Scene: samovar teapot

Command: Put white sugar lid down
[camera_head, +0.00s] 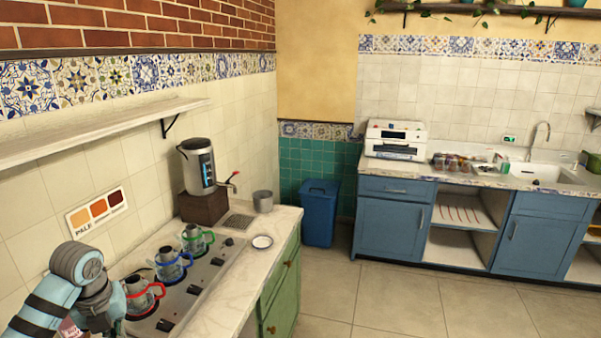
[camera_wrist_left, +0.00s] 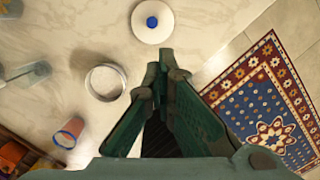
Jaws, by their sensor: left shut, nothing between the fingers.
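The white lid (camera_wrist_left: 151,24), round with a blue knob, lies on the pale counter (camera_wrist_left: 60,35) at the top of the left wrist view. My left gripper (camera_wrist_left: 159,70) is shut and empty, apart from the lid and below it in that picture. An open round metal-rimmed container (camera_wrist_left: 106,80) stands left of my fingertips. It may be the sugar bowl; its inside looks pale. I cannot identify this lid in the head view, where part of my left arm shows at the lower left. My right gripper is not in view.
An orange cup with a blue rim (camera_wrist_left: 70,132) and clear glassware (camera_wrist_left: 22,75) are on the left of the wrist view. A patterned rug (camera_wrist_left: 268,105) lies beyond the counter edge. Several colored-handled pots stand on the stove (camera_head: 205,275), near a samovar (camera_head: 198,165).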

